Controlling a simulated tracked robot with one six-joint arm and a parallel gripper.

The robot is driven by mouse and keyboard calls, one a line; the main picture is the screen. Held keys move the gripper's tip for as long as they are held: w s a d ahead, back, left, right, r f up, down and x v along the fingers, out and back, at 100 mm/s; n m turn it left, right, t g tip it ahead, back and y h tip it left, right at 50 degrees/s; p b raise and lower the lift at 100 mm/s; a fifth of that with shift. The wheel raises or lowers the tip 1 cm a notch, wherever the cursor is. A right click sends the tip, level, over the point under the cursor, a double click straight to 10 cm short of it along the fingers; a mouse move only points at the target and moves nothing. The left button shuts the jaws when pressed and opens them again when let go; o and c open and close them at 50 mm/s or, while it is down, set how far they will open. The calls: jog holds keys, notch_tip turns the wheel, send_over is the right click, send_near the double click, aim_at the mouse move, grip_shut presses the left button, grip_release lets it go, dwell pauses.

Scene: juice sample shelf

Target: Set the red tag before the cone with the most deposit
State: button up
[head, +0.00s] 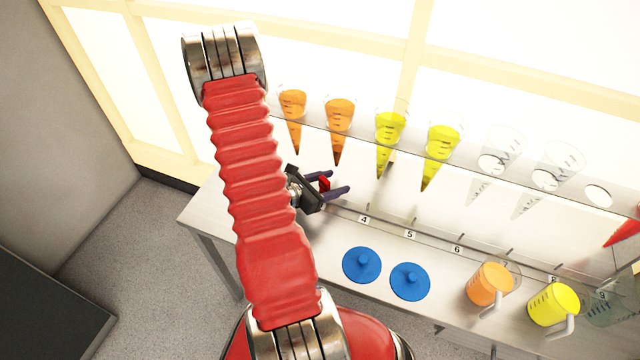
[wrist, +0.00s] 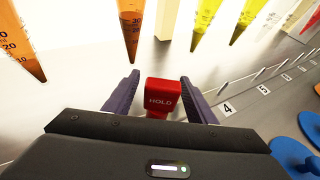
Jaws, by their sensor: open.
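The red tag (wrist: 162,97), marked HOLD, is between the two fingers of my open gripper (wrist: 159,77). A gap shows on its left; it is close to the right finger. In the head view the tag (head: 325,184) shows between the jaws of my gripper (head: 338,182), near the shelf. Two orange cones (head: 293,105) (head: 340,118) and two yellow cones (head: 389,130) (head: 440,142) hang in the rack, with clear cones (head: 500,150) to the right. The filled cones have darker tips; I cannot tell exactly how much deposit each holds.
Number plates, such as 4 (head: 364,219) and 5 (head: 410,234), run along the shelf. Two blue lidded discs (head: 361,265) (head: 410,281), an orange jug (head: 490,284) and a yellow jug (head: 553,304) stand in front. A red cone (head: 625,234) is at the far right.

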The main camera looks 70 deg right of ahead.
jog(key=v, duration=1.3)
jog(key=shift+w+a+r, duration=0.15)
dwell(0.6)
jog(key=shift+s+a+f+m+y, duration=0.25)
jog(key=shift+s+a+m+y, duration=0.05)
jog(key=shift+s+a+y, duration=0.1)
jog(key=a+m, duration=0.1)
jog(key=s+a+g+y, duration=0.1)
jog(key=s+a+m+y, duration=0.1)
jog(key=shift+s+a+f+m+g, duration=0.15)
jog(key=shift+s+f+m+g, duration=0.1)
jog(key=shift+f+m+g, duration=0.05)
jog(key=w+a+r+m+t+y, duration=0.4)
jog(key=w+a+r, duration=0.3)
jog(key=a, duration=0.4)
jog(key=w+a+r+m+t+y, duration=0.2)
jog(key=w+a+r+m+t, duration=0.35)
jog(key=a, duration=0.55)
jog(key=w+a+r+n+t+y, duration=0.1)
jog(key=w+a+r+t, duration=0.1)
jog(key=a+r, duration=0.4)
jog(key=w+a+r+t+y, duration=0.1)
jog(key=w+a+r+t, duration=0.1)
jog(key=a+r, duration=0.4)
notch_tip(320, 180, up, 3)
jog(key=shift+w+r+n+t, duration=0.1)
jog(key=shift+w+n+t, duration=0.2)
jog(key=shift+t, duration=0.45)
